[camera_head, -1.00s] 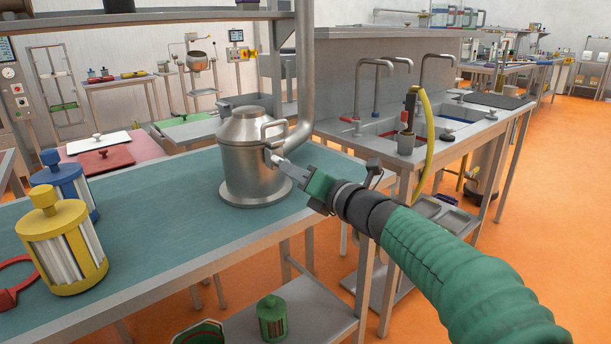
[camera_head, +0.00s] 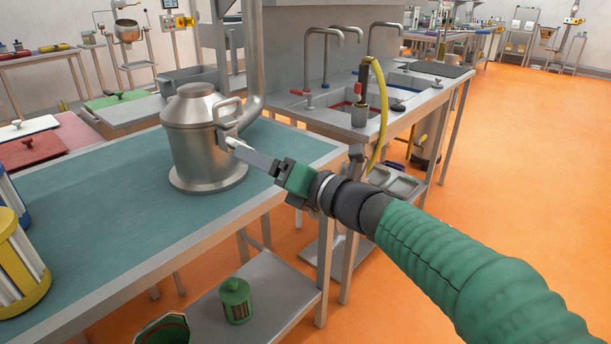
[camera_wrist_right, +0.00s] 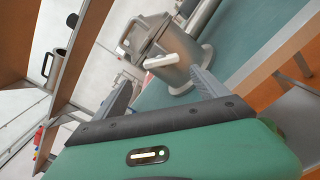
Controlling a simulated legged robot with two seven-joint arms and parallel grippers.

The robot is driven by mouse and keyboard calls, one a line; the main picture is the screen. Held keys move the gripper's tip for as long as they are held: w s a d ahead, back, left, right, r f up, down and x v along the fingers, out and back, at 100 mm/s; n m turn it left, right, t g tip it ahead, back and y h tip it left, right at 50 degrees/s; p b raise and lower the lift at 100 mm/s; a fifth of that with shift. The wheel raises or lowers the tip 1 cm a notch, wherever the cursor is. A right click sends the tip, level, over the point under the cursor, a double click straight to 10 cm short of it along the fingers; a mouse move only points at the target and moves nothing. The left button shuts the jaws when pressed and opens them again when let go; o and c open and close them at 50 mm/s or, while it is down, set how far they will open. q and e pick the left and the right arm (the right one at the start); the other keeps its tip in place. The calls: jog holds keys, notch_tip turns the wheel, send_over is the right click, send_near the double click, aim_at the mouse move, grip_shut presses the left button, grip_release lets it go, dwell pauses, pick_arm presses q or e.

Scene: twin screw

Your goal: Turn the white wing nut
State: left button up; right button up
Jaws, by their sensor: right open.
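The white wing nut (camera_wrist_right: 160,61) sits on the side of a lidded metal vessel (camera_wrist_right: 180,78), between and beyond my finger tips in the right wrist view. In the head view the vessel (camera_head: 204,150) stands upright on the green-topped table. My right gripper (camera_head: 243,150) reaches its right side from the right, and its fingers largely hide the wing nut there. In the right wrist view my right gripper (camera_wrist_right: 162,88) is open, its two fingers apart with nothing between them. Whether a finger touches the nut cannot be told. My left gripper is not in view.
The green table top (camera_head: 105,220) is clear around the vessel. A yellow canister (camera_head: 18,265) stands at its near left. A sink bench (camera_head: 400,110) with taps is behind on the right. A green canister (camera_head: 235,300) stands on the lower shelf. Orange floor is open at right.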

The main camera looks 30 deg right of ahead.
jog(key=p+v, duration=0.5)
jog(key=v, duration=0.7)
jog(key=shift+s+d, duration=0.15)
jog(key=shift+d, duration=0.1)
jog(key=shift+d, duration=0.1)
